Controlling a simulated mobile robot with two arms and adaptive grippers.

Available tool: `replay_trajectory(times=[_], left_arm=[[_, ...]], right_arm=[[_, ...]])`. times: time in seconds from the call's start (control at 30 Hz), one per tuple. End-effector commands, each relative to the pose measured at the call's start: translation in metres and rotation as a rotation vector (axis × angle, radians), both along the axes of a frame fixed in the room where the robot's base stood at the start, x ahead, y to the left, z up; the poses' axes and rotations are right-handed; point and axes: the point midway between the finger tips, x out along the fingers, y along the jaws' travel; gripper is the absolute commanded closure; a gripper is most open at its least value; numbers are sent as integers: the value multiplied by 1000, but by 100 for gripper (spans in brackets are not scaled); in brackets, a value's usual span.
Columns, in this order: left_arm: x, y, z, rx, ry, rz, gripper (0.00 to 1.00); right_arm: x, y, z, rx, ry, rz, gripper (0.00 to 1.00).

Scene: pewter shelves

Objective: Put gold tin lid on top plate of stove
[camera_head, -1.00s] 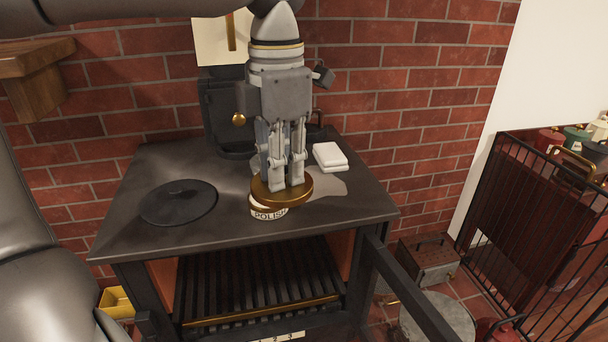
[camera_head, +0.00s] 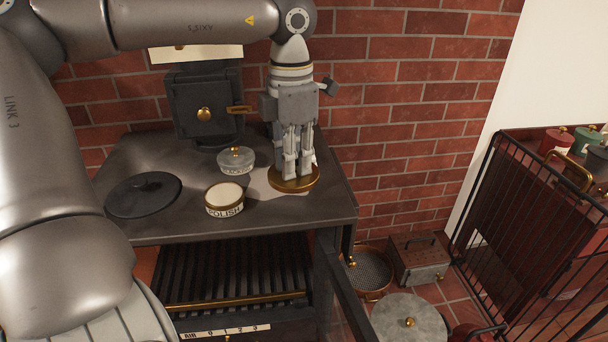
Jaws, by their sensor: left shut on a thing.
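My left gripper (camera_head: 296,166) points straight down and is shut on the gold tin lid (camera_head: 292,184), a flat brass disc. The lid is over the right part of the stove's top plate (camera_head: 262,214); I cannot tell whether it touches the plate. The open tin (camera_head: 225,210), labelled "POLISH", stands on the plate left of the lid, apart from it, with pale contents showing. My right gripper is not in view.
A black round cover (camera_head: 144,193) lies on the plate's left. A dark box with a brass knob (camera_head: 203,106) stands behind. A black wire guard (camera_head: 525,220) is at right.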

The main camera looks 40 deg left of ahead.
Motion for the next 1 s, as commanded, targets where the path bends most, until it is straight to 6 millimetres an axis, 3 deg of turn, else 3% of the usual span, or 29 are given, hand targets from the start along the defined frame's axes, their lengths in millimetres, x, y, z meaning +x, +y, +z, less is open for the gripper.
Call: replay_trajectory(times=[0.2,0.5,0.77,1.0], left_arm=[[30,15,-22,0,6,0,100],[57,28,-58,1,2,0,100],[66,32,-71,0,3,-1,100],[65,31,-96,-1,3,-2,100]], right_arm=[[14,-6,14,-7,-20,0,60],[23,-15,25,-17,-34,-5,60],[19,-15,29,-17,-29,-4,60],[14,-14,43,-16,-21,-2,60]])
